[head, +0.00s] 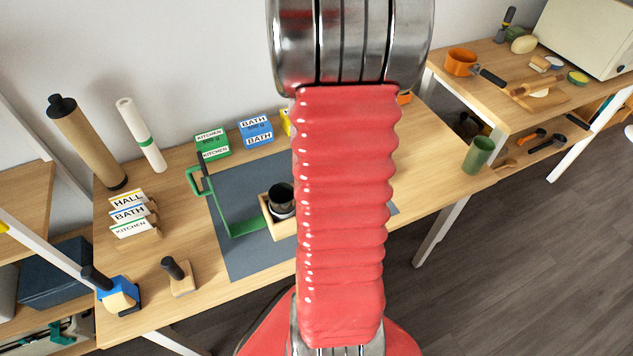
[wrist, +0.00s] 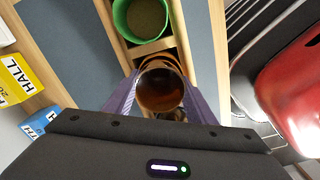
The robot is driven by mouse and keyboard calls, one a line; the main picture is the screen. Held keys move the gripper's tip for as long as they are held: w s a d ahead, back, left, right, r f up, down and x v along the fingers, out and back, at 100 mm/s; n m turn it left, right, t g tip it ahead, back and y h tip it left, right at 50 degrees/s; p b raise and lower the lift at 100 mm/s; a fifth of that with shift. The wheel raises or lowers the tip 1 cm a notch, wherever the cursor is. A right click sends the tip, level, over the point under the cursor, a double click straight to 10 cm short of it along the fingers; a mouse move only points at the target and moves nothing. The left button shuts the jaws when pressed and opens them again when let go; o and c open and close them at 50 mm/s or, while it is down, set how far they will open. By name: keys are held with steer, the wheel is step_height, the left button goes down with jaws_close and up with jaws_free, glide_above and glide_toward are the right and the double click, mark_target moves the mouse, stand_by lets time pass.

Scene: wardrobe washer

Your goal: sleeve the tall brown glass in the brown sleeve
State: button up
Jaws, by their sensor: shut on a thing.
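The tall brown glass (wrist: 161,90) shows in the wrist view as a round, glossy, see-through amber body. My gripper (wrist: 160,82) is shut on it, with a purple finger on either side. A wooden divided holder (wrist: 155,46) is beyond it on the dark mat. I cannot tell whether the glass is over, inside or apart from a compartment. I cannot pick out the brown sleeve with certainty; the glass and my gripper hide what is directly below. In the head view my red arm hides my gripper and the glass.
A green cup (wrist: 126,24) stands in the holder. Labelled boxes (head: 213,145) stand behind; another green cup (head: 477,156) stands right.

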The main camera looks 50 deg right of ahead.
steer(key=shift+f, duration=0.25)
steer(key=o, duration=1.3)
steer(key=shift+c, duration=0.2)
steer(key=shift+r, duration=7.15)
